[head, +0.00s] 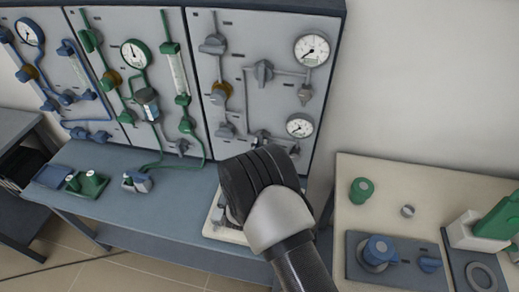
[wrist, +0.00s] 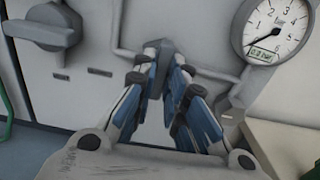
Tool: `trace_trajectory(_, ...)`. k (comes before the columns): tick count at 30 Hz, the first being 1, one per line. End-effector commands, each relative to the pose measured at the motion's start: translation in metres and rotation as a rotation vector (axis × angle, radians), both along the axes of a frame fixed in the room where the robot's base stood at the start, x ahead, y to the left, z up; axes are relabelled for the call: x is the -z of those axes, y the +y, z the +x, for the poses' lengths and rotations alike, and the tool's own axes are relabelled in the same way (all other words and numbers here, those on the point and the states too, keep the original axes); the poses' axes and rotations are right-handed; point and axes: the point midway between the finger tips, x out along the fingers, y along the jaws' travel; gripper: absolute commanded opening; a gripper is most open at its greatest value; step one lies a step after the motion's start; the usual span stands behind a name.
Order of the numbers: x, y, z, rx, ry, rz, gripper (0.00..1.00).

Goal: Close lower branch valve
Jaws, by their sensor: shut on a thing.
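The lower branch valve is a grey handle (wrist: 157,48) on a pipe of the grey panel, left of the lower pressure gauge (wrist: 277,30). In the wrist view my gripper (wrist: 166,68) has its blue-padded fingers closed around this handle. Most of the handle is hidden between the fingers. In the head view the dark back of my gripper (head: 262,165) covers most of the valve, and only a bit of grey fitting (head: 261,135) shows above it. The lower gauge (head: 300,125) stands just right of it.
Another grey valve knob (wrist: 48,27) is left of my fingers. Higher on the panel are an upper valve (head: 263,72) and upper gauge (head: 311,49). A blue bench (head: 130,200) runs below the panels. A beige table (head: 410,210) with several parts stands at the right.

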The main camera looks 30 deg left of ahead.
Motion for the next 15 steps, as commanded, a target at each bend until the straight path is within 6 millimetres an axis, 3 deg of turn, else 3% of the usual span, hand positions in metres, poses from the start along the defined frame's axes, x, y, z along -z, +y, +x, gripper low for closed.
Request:
trace_trajectory(2, -0.0002, -0.0001, 0.0003, 0.000, -0.001, -0.002, 0.00)
trace_trajectory(3, -0.0002, -0.0001, 0.0003, 0.000, -0.001, -0.002, 0.15)
trace_trajectory(9, -0.0001, 0.0000, 0.0002, 0.000, 0.000, -0.001, 0.28)
trace_trajectory(15, -0.0001, -0.0001, 0.0001, 0.000, 0.000, 0.000, 0.33)
